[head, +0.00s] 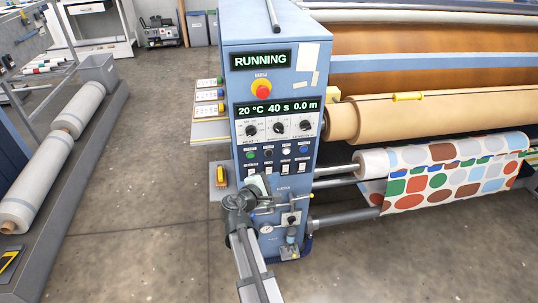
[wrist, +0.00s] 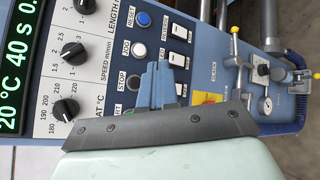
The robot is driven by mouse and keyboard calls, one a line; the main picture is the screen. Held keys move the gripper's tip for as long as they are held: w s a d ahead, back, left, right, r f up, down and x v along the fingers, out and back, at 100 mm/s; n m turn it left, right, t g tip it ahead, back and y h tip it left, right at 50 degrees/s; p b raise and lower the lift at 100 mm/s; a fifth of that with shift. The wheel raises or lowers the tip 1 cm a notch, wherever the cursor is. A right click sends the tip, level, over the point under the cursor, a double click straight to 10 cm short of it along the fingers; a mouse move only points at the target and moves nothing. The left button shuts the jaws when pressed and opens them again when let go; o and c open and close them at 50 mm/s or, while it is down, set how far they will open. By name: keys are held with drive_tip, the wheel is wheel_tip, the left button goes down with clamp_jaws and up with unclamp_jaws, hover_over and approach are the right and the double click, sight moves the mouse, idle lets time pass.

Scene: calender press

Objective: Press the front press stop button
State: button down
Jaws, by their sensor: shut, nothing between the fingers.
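The press control panel (head: 270,140) stands upright in the head view, and its upper display (head: 261,60) reads RUNNING. The black stop button (head: 268,154) is in the button row, between a green button (head: 250,155) and a white one (head: 286,152). In the wrist view the black stop button (wrist: 133,84), beside its STOP label, shows just left of my fingers. My gripper (wrist: 160,70) is shut and empty, close in front of the panel. Whether it touches the panel cannot be told. In the head view its pale green body (head: 257,186) is just below the button row.
A red emergency knob (head: 262,88) is higher on the panel. Three black dials (head: 278,128) sit above the buttons. Valves and a gauge (head: 266,228) are below. Rollers with patterned fabric (head: 450,175) are to the right. Bare floor (head: 140,200) lies left.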

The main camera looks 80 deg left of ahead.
drive_tip(key=shift+a, duration=4.95)
drive_tip(key=shift+d, duration=0.8)
drive_tip(key=shift+d, duration=0.15)
drive_tip(key=d, duration=0.4)
drive_tip(key=shift+d, duration=0.35)
